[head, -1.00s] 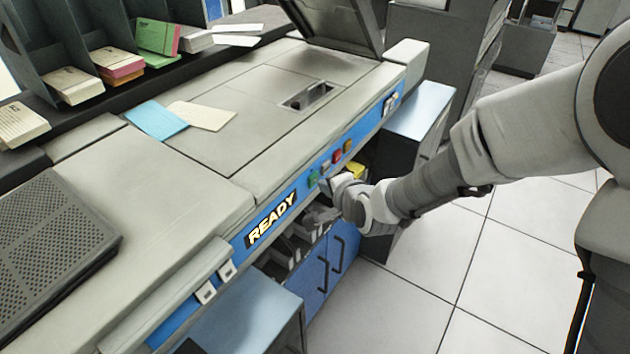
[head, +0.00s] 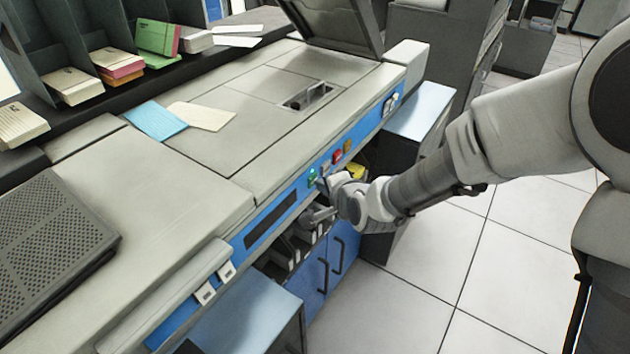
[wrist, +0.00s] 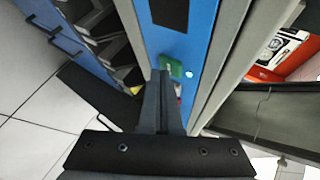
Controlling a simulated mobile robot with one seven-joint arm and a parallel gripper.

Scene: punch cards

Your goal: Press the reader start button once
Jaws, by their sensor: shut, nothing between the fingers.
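The reader is a long grey machine with a blue front strip (head: 290,199). A green button (head: 312,175) sits on this strip, beside the dark display window (head: 271,220); which button is the start button is not labelled legibly. The green button also shows in the wrist view (wrist: 175,67), partly covered by my fingers, with a small lit cyan lamp (wrist: 188,74) beside it. My gripper (head: 304,218) is shut and empty, in front of the strip. In the wrist view its fingertips (wrist: 160,73) overlap the button's edge; I cannot tell whether they touch it.
A red button (head: 337,156) and a yellow one (head: 348,146) lie farther along the strip. Below are open card pockets (head: 292,248) and blue cabinet doors (head: 330,265). A blue card (head: 155,120) and a cream card (head: 203,115) lie on top. Tiled floor is clear at right.

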